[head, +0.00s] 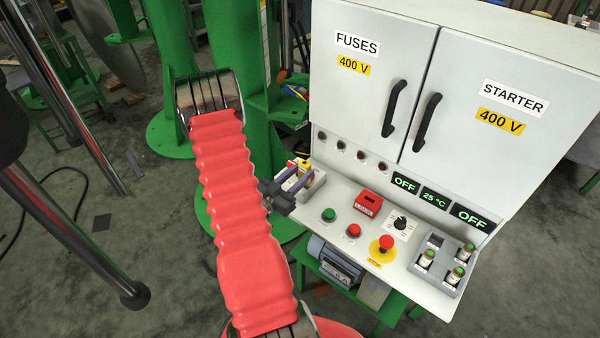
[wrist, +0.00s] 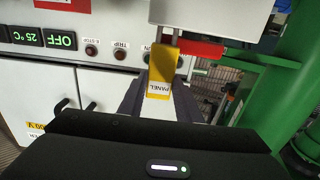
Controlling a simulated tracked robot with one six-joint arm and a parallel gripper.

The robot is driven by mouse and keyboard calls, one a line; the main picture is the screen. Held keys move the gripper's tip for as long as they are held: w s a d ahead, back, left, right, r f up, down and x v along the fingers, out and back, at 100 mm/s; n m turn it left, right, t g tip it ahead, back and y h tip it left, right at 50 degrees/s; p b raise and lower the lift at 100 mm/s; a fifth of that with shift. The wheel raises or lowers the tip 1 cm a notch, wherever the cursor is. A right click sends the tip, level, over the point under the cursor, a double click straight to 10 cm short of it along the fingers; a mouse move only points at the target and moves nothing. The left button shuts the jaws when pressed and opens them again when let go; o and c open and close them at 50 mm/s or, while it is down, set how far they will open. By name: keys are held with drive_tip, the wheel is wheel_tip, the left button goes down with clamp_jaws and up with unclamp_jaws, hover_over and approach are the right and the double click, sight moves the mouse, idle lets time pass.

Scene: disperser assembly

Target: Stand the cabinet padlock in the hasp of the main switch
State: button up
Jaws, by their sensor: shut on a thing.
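On the control panel is a red block marked LOCK (head: 368,202) and a black rotary knob (head: 400,223). I cannot tell which part is the hasp.
The panel carries a green button (head: 328,214), a red button (head: 353,231), a red mushroom stop (head: 386,243) and a grey holder with several cylinders (head: 440,262). The cabinet doors (head: 480,100) rise behind it. A green column (head: 235,100) stands at the left.

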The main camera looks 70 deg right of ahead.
drive_tip(key=shift+f, duration=1.15)
drive_tip(key=o, duration=1.2)
drive_tip(key=shift+o, duration=0.2)
drive_tip(key=v, duration=1.4)
drive_tip(key=shift+d+f, duration=0.1)
idle(0.5)
